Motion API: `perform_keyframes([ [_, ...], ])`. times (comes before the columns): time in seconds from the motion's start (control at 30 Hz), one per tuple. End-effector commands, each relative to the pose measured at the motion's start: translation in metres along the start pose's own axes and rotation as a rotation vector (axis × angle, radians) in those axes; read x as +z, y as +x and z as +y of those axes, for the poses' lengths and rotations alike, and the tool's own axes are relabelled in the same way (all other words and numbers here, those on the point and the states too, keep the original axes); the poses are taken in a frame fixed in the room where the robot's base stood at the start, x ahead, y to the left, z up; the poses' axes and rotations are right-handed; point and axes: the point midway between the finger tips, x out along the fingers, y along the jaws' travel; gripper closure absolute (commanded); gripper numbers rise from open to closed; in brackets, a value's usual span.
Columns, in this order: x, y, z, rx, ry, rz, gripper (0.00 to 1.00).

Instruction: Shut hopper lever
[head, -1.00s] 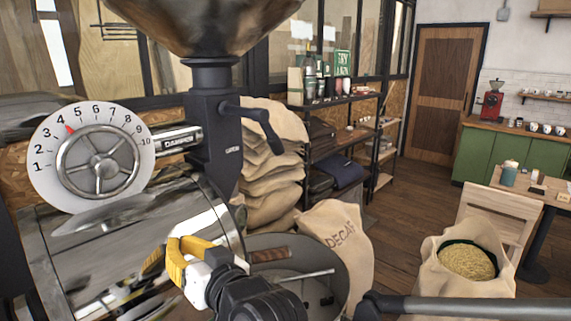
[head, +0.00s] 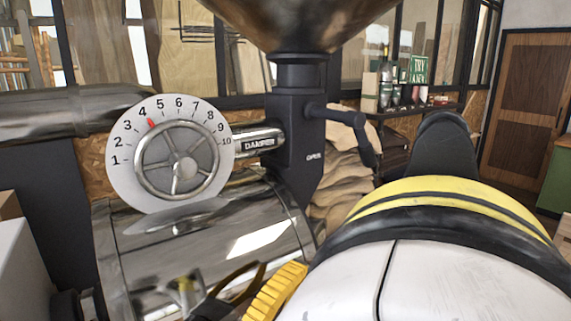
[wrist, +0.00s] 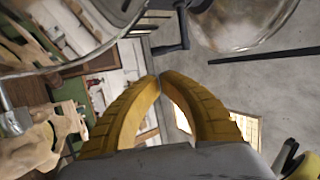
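The hopper lever (head: 345,118) is a black crank on the right side of the black neck (head: 295,140) under the hopper (head: 305,22). Its arm runs right from the pivot and its grip hangs down, tilted. A small white marking sits on the neck below it, too small to read surely. In the wrist view the lever (wrist: 182,30) is ahead of the fingertips and apart from them, beside the shiny hopper (wrist: 240,22). My gripper (wrist: 158,76) has its yellow fingertips together with nothing between them. In the head view only part of a yellow finger shows, low in front of the drum.
The roaster's steel drum (head: 205,240) and white damper dial (head: 116,165) with red pointer stand left of the neck. Stacked sacks (head: 340,195) are behind the lever. My white arm link with a yellow band hides the lower right. A wooden door (head: 520,110) is at the back right.

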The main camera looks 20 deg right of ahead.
Motion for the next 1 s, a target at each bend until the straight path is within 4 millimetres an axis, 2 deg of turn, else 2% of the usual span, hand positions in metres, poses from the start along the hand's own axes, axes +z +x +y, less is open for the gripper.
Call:
perform_keyframes([
  [0.13, -0.006, 0.003, 0.005, 0.019, -0.001, 0.024, 1.00],
  [0.27, -0.007, 0.022, 0.003, 0.018, -0.002, 0.026, 1.00],
  [1.0, -0.010, 0.183, 0.008, 0.017, -0.003, 0.025, 1.00],
])
